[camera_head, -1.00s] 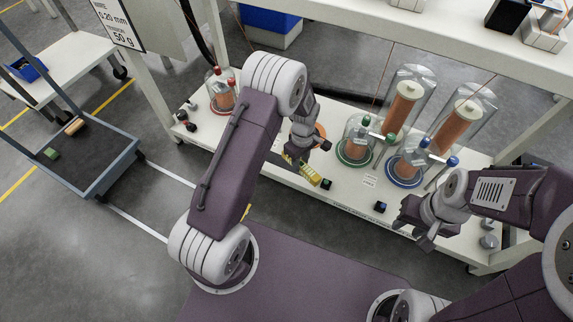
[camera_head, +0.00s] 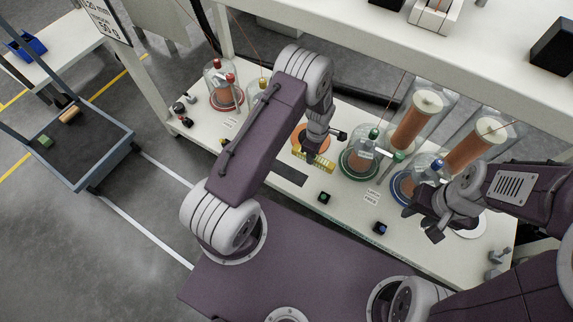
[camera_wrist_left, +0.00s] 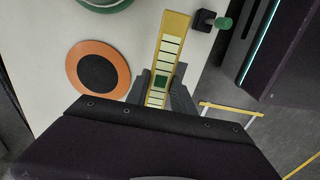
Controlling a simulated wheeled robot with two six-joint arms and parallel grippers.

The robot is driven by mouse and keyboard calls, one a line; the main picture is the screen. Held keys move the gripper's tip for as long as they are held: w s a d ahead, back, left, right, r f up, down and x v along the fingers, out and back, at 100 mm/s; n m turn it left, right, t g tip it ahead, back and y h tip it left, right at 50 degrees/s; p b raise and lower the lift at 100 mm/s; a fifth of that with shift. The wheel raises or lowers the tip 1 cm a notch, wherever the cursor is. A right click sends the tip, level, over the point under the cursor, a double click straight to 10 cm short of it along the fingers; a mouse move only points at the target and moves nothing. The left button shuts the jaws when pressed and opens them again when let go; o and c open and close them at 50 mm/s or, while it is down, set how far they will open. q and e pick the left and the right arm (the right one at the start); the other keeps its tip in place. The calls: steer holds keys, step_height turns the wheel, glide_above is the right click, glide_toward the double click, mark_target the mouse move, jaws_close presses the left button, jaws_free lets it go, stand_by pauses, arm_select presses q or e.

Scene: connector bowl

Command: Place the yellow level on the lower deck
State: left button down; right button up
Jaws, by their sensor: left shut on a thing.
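The yellow level (camera_head: 325,164) is a narrow bar with pale markings. It is over the white lower deck (camera_head: 345,215), just in front of the orange disc (camera_head: 300,135). My left gripper (camera_head: 311,154) is shut on it. In the left wrist view the level (camera_wrist_left: 173,38) sticks out beyond the left gripper's fingers (camera_wrist_left: 161,88), with the orange disc (camera_wrist_left: 98,70) to its left. I cannot tell whether the level touches the deck. My right gripper (camera_head: 424,226) is open and empty, above the deck's front right part.
A green-capped black block (camera_head: 324,197) and a blue-capped one (camera_head: 380,228) stand near the deck's front edge. Glass domes with green (camera_head: 360,160) and blue (camera_head: 412,185) bases stand to the right.

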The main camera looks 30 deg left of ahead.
arm_select(q)
steer(key=b, duration=0.6)
glide_above(283, 170)
steer(key=f, duration=0.6)
steer(key=shift+w+d+f, duration=0.1)
steer(key=shift+d+f, duration=0.25)
steer(key=shift+d, duration=0.05)
steer(key=shift+a, duration=0.35)
step_height(283, 170, down, 4)
steer(key=b, duration=0.3)
steer(key=shift+f, duration=0.2)
steer(key=shift+r, duration=0.25)
steer(key=c, duration=1.5)
jaws_free()
steer(key=shift+f, duration=0.2)
steer(key=o, duration=0.4)
